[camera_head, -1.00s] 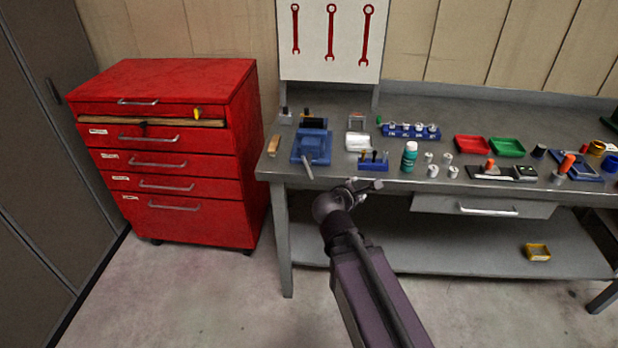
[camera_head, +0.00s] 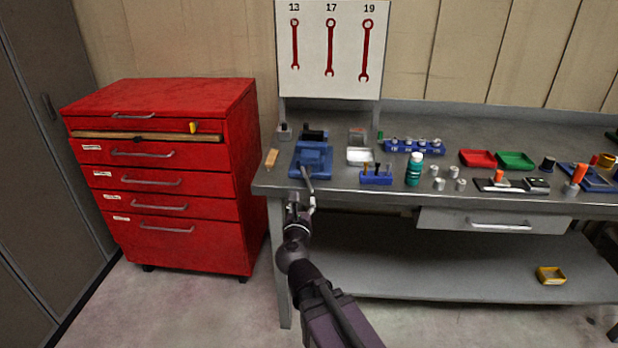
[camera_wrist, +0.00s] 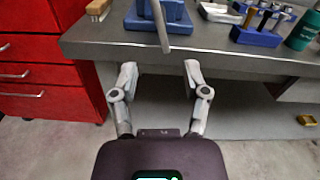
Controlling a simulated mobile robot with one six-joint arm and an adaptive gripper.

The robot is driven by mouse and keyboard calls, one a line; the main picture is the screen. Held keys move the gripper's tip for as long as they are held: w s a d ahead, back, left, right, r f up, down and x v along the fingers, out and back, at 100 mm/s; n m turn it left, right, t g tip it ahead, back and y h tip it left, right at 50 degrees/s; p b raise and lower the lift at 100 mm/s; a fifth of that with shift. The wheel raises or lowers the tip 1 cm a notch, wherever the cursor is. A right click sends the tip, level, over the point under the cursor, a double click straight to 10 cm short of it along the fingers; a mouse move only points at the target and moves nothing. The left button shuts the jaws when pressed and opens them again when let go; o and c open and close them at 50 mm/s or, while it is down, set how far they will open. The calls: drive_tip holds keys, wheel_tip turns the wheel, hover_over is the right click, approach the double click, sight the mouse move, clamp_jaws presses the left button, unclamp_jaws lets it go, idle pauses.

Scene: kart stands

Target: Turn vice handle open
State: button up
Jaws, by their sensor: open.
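The blue vice (camera_head: 312,158) stands on the workbench near its front left corner. Its grey bar handle (camera_head: 307,179) slants down from the vice front to the bench's front edge. In the wrist view the vice (camera_wrist: 158,17) is at the top, and the handle (camera_wrist: 161,28) hangs down from it, ending slightly above and between the fingertips. My gripper (camera_head: 302,202) is just in front of the bench edge, below the handle. In the wrist view my gripper (camera_wrist: 160,72) is open and empty, its two fingers spread either side of the handle's line.
The workbench edge (camera_wrist: 240,63) lies just ahead of my fingers. A wooden-handled brush-like item (camera_head: 271,158) is left of the vice. A blue tool holder (camera_head: 376,180) and white tray (camera_head: 360,156) are to its right. A red drawer cabinet (camera_head: 165,175) stands left of the bench.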

sight(310, 174)
drive_tip(key=shift+w, duration=0.1)
drive_tip(key=w, duration=1.3)
drive_tip(key=shift+w+d, duration=0.25)
drive_tip(key=shift+w, duration=0.05)
drive_tip(key=shift+c, duration=0.2)
clamp_jaws()
drive_tip(key=shift+d, duration=0.35)
drive_tip(key=shift+a, duration=0.3)
